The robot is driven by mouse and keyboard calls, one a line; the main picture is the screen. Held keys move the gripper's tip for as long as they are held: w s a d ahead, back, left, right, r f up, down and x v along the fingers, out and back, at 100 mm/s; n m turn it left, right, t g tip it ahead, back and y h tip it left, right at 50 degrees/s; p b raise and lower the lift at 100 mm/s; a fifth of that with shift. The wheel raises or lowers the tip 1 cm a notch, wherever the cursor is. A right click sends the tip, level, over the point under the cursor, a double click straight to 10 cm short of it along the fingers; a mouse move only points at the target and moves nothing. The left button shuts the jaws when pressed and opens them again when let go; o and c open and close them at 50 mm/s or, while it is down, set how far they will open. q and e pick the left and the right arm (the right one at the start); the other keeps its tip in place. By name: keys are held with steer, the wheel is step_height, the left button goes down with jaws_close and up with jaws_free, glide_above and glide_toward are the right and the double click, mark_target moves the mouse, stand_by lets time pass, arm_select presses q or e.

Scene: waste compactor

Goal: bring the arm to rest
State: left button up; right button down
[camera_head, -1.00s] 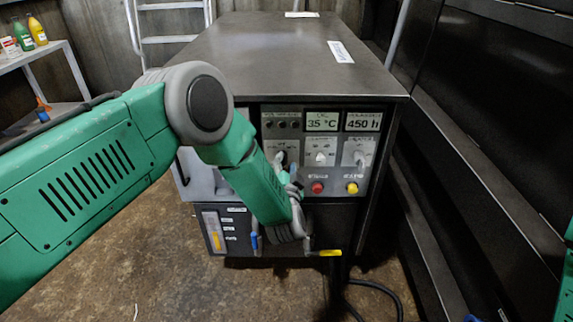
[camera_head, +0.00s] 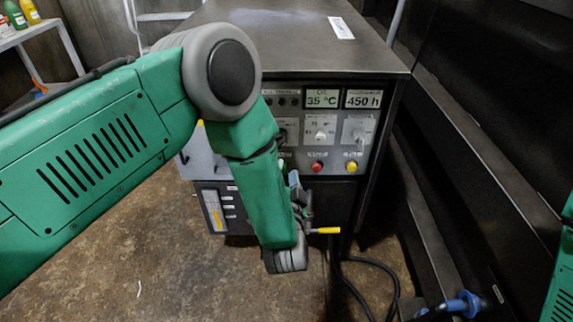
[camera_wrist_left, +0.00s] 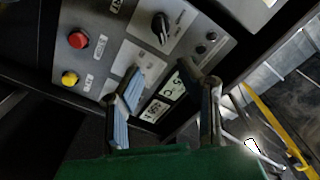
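My left arm (camera_head: 90,150) reaches in from the left in the head view, its forearm hanging down in front of the compactor's control panel. My left gripper (camera_head: 301,198) is largely hidden behind that forearm. In the left wrist view its two fingers stand apart with nothing between them, so the gripper (camera_wrist_left: 165,85) is open. The panel (camera_wrist_left: 100,20) lies beyond the fingers, with a red button (camera_wrist_left: 78,40), a yellow button (camera_wrist_left: 70,78) and a black knob (camera_wrist_left: 161,27). Part of my right arm (camera_head: 562,275) shows at the right edge; its gripper is out of view.
The grey compactor (camera_head: 290,35) stands ahead. A yellow-handled lever (camera_head: 324,231) sticks out low beside my forearm. A dark wall with ledges (camera_head: 470,130) runs along the right. A black cable (camera_head: 347,288) and a blue connector (camera_head: 464,303) are low right. Floor (camera_head: 150,250) is open at left.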

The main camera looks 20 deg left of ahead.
stand_by(0.3)
arm_select(q)
steer(key=s+a+f+n+g+h+p, duration=0.1)
steer(key=s+a+f+g+h+p, duration=0.1)
steer(key=s+a+f+g, duration=0.4)
steer(key=s+a+f+n+g+h+p, duration=0.1)
steer(key=s+f+g+h+p, duration=0.2)
steer(key=s, duration=0.6)
steer(key=s+a+n+g, duration=0.1)
steer(key=s+a+g, duration=0.2)
steer(key=s, duration=0.7)
steer(key=s+a+n+g+p, duration=0.1)
steer(key=s+a+n+g, duration=0.1)
steer(key=s, duration=0.8)
steer(key=a+g, duration=0.1)
steer(key=g, duration=0.1)
steer(key=shift+g, duration=0.4)
steer(key=shift+s+a, duration=0.1)
